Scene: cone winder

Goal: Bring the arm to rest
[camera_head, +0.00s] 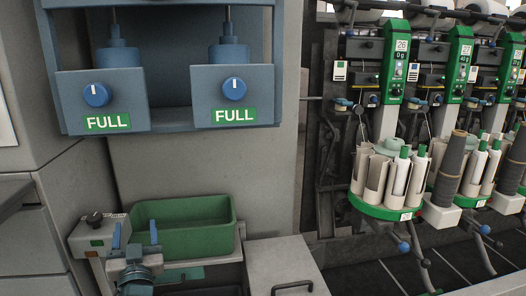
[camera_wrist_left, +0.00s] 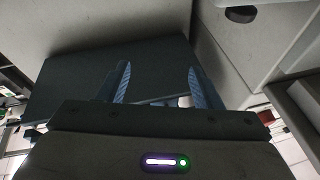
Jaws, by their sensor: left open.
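My left gripper (camera_head: 135,232) is low at the left of the head view, with its two blue fingers pointing up and apart. A dark flat panel (camera_wrist_left: 80,68) lies beyond the fingers there. My right gripper is not in view.
A blue rack with two "FULL" signs (camera_head: 107,123) and round knobs hangs above. A grey box with a handle (camera_head: 285,262) stands right of the bin. The winder's green-framed units (camera_head: 398,62) and a round holder of white tubes (camera_head: 380,212) are at the right.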

